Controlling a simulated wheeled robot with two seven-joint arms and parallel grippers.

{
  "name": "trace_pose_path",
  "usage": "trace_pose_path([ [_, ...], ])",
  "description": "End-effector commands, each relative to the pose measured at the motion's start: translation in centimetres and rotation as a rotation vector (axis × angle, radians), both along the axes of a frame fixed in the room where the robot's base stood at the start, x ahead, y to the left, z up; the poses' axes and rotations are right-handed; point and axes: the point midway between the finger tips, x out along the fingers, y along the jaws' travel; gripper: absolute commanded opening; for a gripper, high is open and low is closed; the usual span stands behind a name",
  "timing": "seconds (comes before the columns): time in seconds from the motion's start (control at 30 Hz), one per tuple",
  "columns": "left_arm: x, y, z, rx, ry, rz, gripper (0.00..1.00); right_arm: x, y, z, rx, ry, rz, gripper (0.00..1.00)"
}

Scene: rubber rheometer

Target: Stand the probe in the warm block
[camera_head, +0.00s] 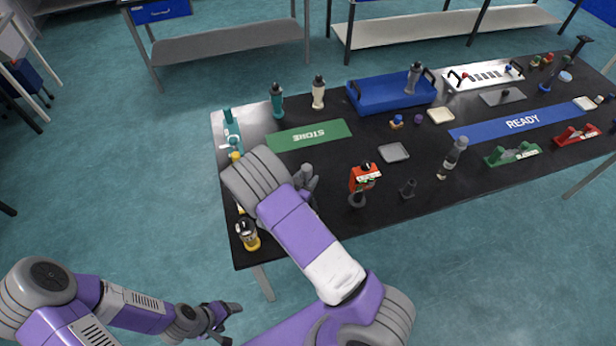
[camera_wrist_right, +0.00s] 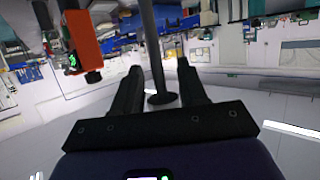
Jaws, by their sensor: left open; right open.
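My right gripper (camera_wrist_right: 158,80) is open, with its two dark fingers either side of a slim dark rod (camera_wrist_right: 157,45) that ends in a flat disc. This looks like the probe; I cannot tell whether the fingers touch it. The wrist view appears upside down. In the head view my right gripper (camera_head: 307,184) is low over the table's left part, partly hidden by my arm. An orange-red block (camera_head: 365,178) with a label stands to its right, possibly the warm block; it also shows in the right wrist view (camera_wrist_right: 86,38). My left gripper (camera_head: 222,314) is open and empty, off the table.
The black table (camera_head: 320,215) holds a green STORE strip (camera_head: 338,132), blue READY strip (camera_head: 480,132), blue tray (camera_head: 368,105) and grey pad (camera_head: 393,152).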

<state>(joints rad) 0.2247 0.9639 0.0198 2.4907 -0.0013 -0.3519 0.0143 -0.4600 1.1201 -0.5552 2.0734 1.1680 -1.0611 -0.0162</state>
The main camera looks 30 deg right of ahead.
Motion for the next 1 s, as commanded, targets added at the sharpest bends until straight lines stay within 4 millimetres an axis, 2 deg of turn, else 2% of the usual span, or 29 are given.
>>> trace_pose_path([
  [0.1,0.0,0.0,-0.3,0.000,0.001,0.000,0.72,-1.3,2.2,0.8,0.002,-0.001,0.005,0.42],
  [0.33,0.0,0.0,-0.5,0.000,0.001,0.000,0.72,-3.9,6.0,2.5,0.000,-0.001,0.005,0.42],
  [0.53,0.0,0.0,-0.6,0.000,0.000,0.000,0.72,-5.3,7.9,3.3,0.000,0.000,0.001,0.42],
  [0.63,0.0,0.0,-0.6,0.000,0.000,0.000,0.72,-5.6,8.2,2.9,0.013,0.018,0.011,0.42],
  [0.73,0.0,0.0,-0.6,0.000,0.000,0.000,0.72,-5.8,8.1,0.5,0.076,0.094,0.064,0.42],
  [0.83,0.0,0.0,-0.6,0.000,0.001,0.000,0.72,-6.6,8.6,-3.9,0.206,0.233,0.165,0.42],
  [0.9,0.0,0.0,-0.6,0.000,0.001,0.000,0.72,-8.1,9.6,-7.3,0.329,0.351,0.253,0.42],
  [1.0,0.0,0.0,-0.6,0.000,0.001,0.000,0.72,-11.0,12.0,-11.0,0.519,0.512,0.389,0.42],
])
